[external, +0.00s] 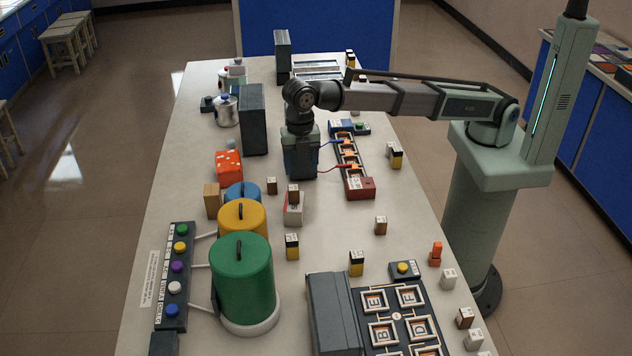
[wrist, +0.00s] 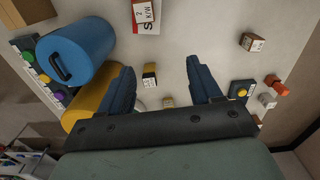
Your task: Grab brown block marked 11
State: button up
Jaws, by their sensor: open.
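Several small brown blocks with white faces are in view; I cannot read a number 11 on any of them. One brown block (external: 293,193) is on a white and red box (external: 293,214) below my gripper. Another brown block (external: 272,185) stands just left of it. A third brown block (external: 380,226) stands alone to the right and also shows in the wrist view (wrist: 252,42). Another brown block (external: 464,318) is near the right table edge. My gripper (external: 300,170) is open above the table, its blue fingers spread in the wrist view (wrist: 159,66) with nothing held.
Blue, yellow (external: 240,222) and green (external: 243,275) canisters stand left of the blocks. Black-and-yellow blocks (external: 292,247) stand nearby. A red dotted cube (external: 229,165) and tall dark box (external: 253,120) are left of my gripper. A lettered board (external: 395,318) lies at the front.

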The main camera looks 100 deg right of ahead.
jog(key=s+a+f+n, duration=0.1)
jog(key=s+a, duration=0.5)
jog(key=m, duration=0.1)
send_over(382, 219)
notch_tip(382, 219, down, 4)
jog(key=f, duration=0.3)
jog(key=f+m, duration=0.1)
jog(key=f, duration=0.2)
jog(key=f+m, duration=0.1)
jog(key=f, duration=0.2)
jog(key=shift+w+a, duration=0.15)
jog(key=shift+w, duration=0.15)
jog(key=shift+s+f, duration=0.15)
jog(key=shift+f, duration=1.15)
jog(key=shift+s+f, duration=0.1)
jog(key=shift+f, duration=1.2)
jog(key=shift+c, duration=0.3)
jog(key=c, duration=1)
